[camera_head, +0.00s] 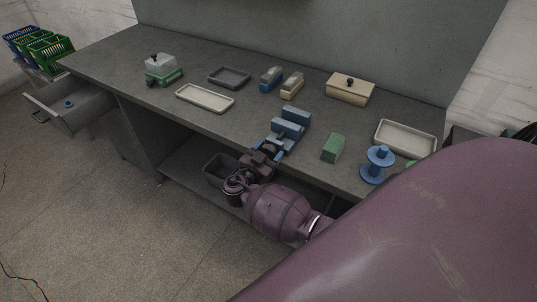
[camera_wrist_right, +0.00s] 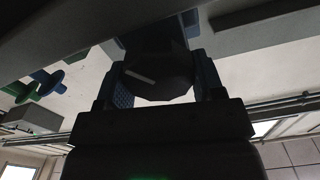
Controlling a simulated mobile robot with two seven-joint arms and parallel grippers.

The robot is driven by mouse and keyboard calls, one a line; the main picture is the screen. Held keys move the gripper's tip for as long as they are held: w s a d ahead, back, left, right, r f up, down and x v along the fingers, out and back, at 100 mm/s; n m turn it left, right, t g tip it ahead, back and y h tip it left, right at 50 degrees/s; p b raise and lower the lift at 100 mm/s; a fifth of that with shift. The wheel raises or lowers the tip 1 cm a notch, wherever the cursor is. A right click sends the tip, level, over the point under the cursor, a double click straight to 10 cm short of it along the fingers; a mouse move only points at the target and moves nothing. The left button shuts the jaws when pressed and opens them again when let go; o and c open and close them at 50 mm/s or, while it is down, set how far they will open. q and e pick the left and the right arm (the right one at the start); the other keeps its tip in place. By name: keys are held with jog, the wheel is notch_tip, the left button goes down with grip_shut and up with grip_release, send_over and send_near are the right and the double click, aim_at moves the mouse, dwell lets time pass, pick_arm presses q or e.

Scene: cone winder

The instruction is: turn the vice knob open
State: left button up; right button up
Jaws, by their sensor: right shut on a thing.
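The blue vice (camera_head: 287,126) sits at the front edge of the grey workbench, with a gap between its jaw blocks. Its knob is at the front, mostly hidden by my right gripper (camera_head: 270,150) in the head view. In the right wrist view the dark, faceted knob (camera_wrist_right: 157,75) with a pale line across its face lies between the two fingers of my right gripper (camera_wrist_right: 157,90), which is shut on it. My left gripper is in neither view.
A green block (camera_head: 332,148) and a blue spool (camera_head: 376,164) stand right of the vice. Trays, a wooden box (camera_head: 350,89) and small blocks lie behind. An open drawer (camera_head: 68,104) juts out at left. A dark bin (camera_head: 219,169) sits on the lower shelf.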

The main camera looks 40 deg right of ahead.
jog(key=shift+f+n+b, duration=0.2)
jog(key=shift+n+b, duration=0.6)
jog(key=shift+b, duration=0.65)
jog(key=shift+r+n+b, duration=0.1)
jog(key=shift+n+b, duration=0.2)
jog(key=shift+n, duration=0.6)
jog(key=shift+w+n, duration=0.1)
jog(key=shift+n, duration=1.3)
jog(key=o, duration=0.9)
jog(key=shift+r, duration=0.1)
jog(key=shift+a, duration=0.1)
